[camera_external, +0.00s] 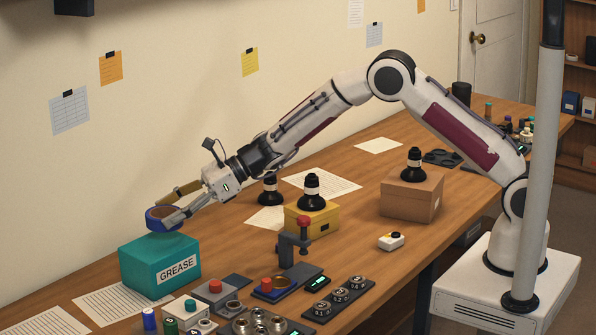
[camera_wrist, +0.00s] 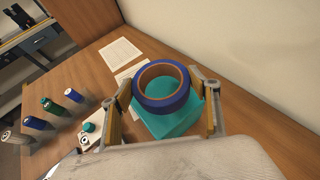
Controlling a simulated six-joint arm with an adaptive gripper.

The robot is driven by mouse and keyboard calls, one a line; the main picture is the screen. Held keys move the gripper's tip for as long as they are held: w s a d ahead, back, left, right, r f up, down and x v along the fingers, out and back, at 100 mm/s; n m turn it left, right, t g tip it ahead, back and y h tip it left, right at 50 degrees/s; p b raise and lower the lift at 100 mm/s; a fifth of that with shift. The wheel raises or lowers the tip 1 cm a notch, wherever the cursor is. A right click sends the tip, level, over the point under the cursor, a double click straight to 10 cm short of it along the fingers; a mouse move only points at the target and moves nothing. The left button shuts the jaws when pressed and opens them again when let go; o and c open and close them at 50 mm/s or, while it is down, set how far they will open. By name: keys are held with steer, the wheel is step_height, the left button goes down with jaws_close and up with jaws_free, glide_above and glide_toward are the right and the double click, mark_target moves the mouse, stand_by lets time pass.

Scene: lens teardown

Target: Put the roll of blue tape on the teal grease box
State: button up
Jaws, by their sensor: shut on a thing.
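The roll of blue tape (camera_external: 160,226) is a blue ring with a brown core. My gripper (camera_external: 174,207) is shut on it, with one finger on each side. In the wrist view the roll (camera_wrist: 167,105) sits between the two fingers, and teal shows through its hole. The teal grease box (camera_external: 148,272) stands on the table at the left, marked GREASE. The roll is above the box's top, close to it; I cannot tell whether they touch. The box (camera_wrist: 172,128) also shows under the roll in the wrist view, its near part hidden.
A yellow box (camera_external: 318,222) and a brown box (camera_external: 410,203) carry black parts to the right. A red-topped clamp (camera_external: 298,242), trays and small bottles crowd the near table edge. Papers (camera_external: 112,300) lie around the grease box. The wall (camera_external: 60,190) runs behind.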

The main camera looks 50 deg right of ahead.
mark_target(173, 239)
steer(key=shift+f, duration=1.85)
steer(key=shift+f, duration=0.1)
steer(key=o, duration=1.1)
steer(key=shift+o, duration=0.2)
steer(key=shift+s+d+r, duration=0.1)
steer(key=shift+d+r, duration=0.15)
steer(key=shift+r, duration=0.05)
steer(key=v, duration=1.1)
steer(key=shift+d, duration=0.2)
steer(key=shift+s, duration=0.15)
